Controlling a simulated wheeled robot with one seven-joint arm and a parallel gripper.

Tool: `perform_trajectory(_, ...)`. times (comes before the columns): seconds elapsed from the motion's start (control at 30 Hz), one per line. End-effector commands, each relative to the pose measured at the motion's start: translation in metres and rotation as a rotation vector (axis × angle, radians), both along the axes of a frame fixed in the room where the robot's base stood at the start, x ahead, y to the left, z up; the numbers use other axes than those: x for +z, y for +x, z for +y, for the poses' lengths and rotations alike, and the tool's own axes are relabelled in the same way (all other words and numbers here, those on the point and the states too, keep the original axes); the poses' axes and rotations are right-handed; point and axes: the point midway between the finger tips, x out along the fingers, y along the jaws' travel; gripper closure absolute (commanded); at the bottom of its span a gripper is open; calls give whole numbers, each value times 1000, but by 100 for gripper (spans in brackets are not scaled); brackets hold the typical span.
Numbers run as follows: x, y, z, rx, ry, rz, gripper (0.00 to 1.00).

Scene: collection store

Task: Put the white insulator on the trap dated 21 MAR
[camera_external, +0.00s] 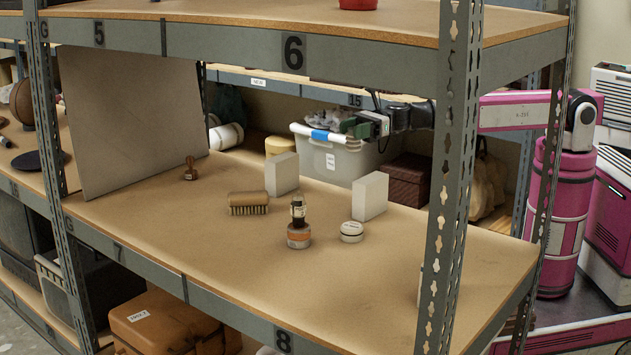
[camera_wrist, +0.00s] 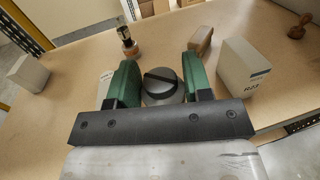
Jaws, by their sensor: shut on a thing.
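My gripper (camera_wrist: 158,82) is shut on a round piece with a dark groove across its top, apparently the white insulator (camera_wrist: 164,92), grey in this light. In the external view my gripper (camera_external: 350,127) is raised behind the right pale block, near the shelf's back edge; the held piece is hard to make out there. The pale upright blocks look like the traps: one (camera_external: 281,173) at left, one (camera_external: 370,195) at right. In the wrist view, the right block (camera_wrist: 244,78) has partly legible print; another (camera_wrist: 28,74) stands far left. I cannot read any date.
A stamp (camera_external: 190,170) is farther left. A shelf post (camera_external: 449,190) rises at right.

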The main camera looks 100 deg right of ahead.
Motion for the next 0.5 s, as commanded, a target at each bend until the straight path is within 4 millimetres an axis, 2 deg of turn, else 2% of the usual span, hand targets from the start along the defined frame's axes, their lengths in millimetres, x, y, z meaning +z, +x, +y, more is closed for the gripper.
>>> perform_trajectory(0.03, 0, 7, 13, -24, -1, 1, 80)
perform_trajectory(0.2, 1, 23, 48, -125, -4, 1, 80)
perform_trajectory(0.5, 2, 37, 111, -303, -7, -1, 80)
